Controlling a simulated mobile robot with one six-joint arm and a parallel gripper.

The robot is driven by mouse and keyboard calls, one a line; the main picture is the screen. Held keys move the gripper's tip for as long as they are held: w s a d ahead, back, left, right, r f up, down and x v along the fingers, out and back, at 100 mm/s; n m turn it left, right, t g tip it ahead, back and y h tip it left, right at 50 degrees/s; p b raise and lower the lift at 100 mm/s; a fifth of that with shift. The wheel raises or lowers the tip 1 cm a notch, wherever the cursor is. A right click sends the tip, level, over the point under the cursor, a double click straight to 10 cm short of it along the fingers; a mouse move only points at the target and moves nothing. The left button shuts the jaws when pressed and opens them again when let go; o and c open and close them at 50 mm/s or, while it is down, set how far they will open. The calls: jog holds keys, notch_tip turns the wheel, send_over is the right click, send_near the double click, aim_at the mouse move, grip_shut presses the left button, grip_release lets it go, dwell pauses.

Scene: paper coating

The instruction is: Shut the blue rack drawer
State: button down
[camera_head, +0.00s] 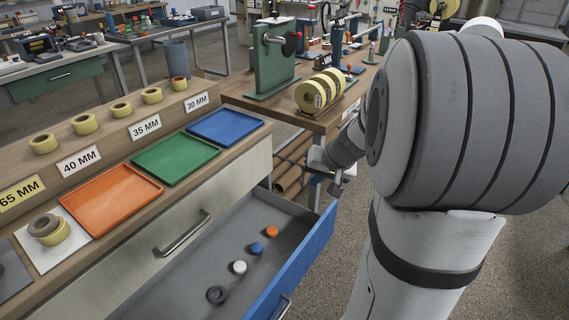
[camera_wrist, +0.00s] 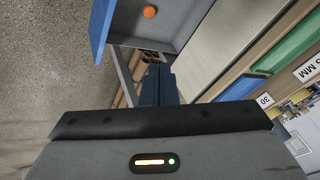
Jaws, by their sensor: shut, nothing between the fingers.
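The blue-fronted drawer (camera_head: 312,248) stands pulled out of the bench in the head view, with its grey inside showing. A handle (camera_head: 285,306) shows on the lower part of its front. The drawer holds an orange cap (camera_head: 272,232), a blue cap (camera_head: 257,248), a white cap (camera_head: 239,267) and a dark ring (camera_head: 216,295). My gripper (camera_wrist: 158,78) is shut and empty, beyond the drawer's far end. In the wrist view the blue front (camera_wrist: 101,30) lies up and left of the fingers, apparently apart from them. My wrist partly hides the gripper in the head view.
Orange (camera_head: 112,198), green (camera_head: 176,158) and blue (camera_head: 225,126) trays lie on the bench top above a closed drawer with a metal handle (camera_head: 182,232). A wooden table (camera_head: 318,122) with tape rolls stands behind my gripper. Open floor (camera_head: 315,290) lies right of the drawer.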

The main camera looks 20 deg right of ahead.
jog(key=w+d+f+m+t+h+b, duration=0.15)
jog(key=d+f+b, duration=0.35)
jog(key=d+f, duration=0.55)
jog(key=w+d+f+m+h+b, duration=0.1)
jog(key=d+f+m+b, duration=0.3)
jog(key=d+f, duration=0.6)
jog(key=b, duration=0.3)
send_near(335, 209)
notch_tip(335, 209, down, 4)
jog(key=d, duration=0.3)
jog(key=w+a, duration=0.1)
jog(key=w+a+n+p, duration=0.1)
jog(key=shift+w+a+f, duration=0.15)
jog(key=shift+w+a, duration=0.05)
jog(key=shift+w, duration=0.2)
jog(key=shift+w, duration=0.1)
